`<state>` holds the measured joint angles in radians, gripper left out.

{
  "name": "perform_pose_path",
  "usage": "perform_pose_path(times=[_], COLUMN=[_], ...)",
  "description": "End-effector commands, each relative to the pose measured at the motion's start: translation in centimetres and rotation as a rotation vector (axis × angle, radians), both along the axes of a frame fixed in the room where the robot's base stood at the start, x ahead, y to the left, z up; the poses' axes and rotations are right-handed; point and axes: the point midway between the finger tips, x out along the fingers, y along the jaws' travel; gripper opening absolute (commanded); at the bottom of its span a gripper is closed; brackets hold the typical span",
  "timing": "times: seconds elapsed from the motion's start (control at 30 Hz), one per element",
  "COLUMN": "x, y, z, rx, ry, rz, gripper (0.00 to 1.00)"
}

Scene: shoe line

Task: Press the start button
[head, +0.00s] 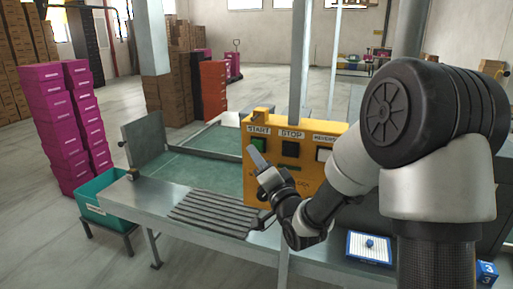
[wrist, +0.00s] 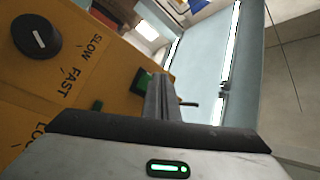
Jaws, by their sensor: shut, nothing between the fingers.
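The yellow control box (head: 307,178) stands on the grey bench, with START, STOP and REVERSE labels along its top. The green start button (head: 258,144) is under the START label. My gripper (head: 255,156) is shut and empty, its fingertips just below and in front of the green button. In the wrist view the shut fingers (wrist: 159,92) reach past the tilted yellow panel, and a green button (wrist: 142,82) shows just left of them, partly covered. I cannot tell whether the fingertips touch it.
A dark button (head: 290,149) and a white button (head: 323,155) sit right of START. A black speed knob (wrist: 37,35) is on the panel. A ridged grey section (head: 213,214) of the bench lies left of the box. A teal bin (head: 105,201) stands at the left.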

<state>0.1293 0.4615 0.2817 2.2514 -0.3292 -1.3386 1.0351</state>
Motion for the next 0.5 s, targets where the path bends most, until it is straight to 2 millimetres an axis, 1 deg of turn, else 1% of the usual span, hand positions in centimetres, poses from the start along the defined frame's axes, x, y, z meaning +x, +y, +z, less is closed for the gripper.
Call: perform_pose_path(times=[0.17,0.5], x=[0.55,0.58], y=[-0.20,-0.20], z=[-0.03,0.02], rx=[0.000,0.000], ry=[-0.002,-0.001], rz=[0.000,0.001], gripper=[0.00,0.00])
